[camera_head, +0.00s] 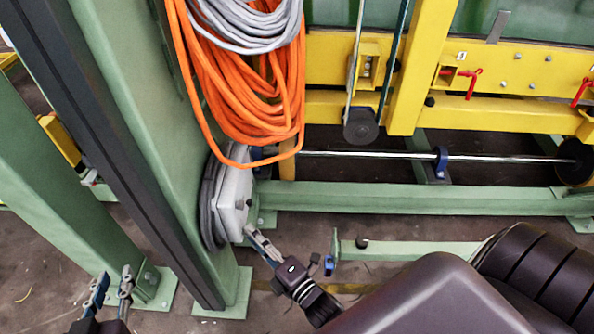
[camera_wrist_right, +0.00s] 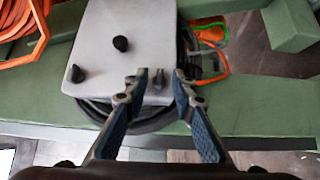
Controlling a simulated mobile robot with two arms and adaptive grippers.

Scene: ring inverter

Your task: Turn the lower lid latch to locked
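The grey-white lid (camera_wrist_right: 100,25) carries black latches, and it also shows in the head view (camera_head: 235,200) on the side of the green column. One black latch (camera_wrist_right: 158,78) sits near the lid's edge, between the fingertips of my right gripper (camera_wrist_right: 161,74). The fingers stand apart on either side of it, and contact is not clear. Two other black latches show, one near the middle (camera_wrist_right: 121,43) and one at the left corner (camera_wrist_right: 77,73). In the head view my right gripper (camera_head: 250,232) is at the lid's lower edge. My left gripper (camera_head: 113,282) is open and empty at lower left.
Orange cable coils (camera_head: 240,95) hang above the lid. A green column (camera_head: 135,110) stands left of it. Yellow machine beams (camera_head: 420,70) and a metal shaft (camera_head: 370,154) lie to the right. Open floor (camera_head: 120,240) shows around the column's foot.

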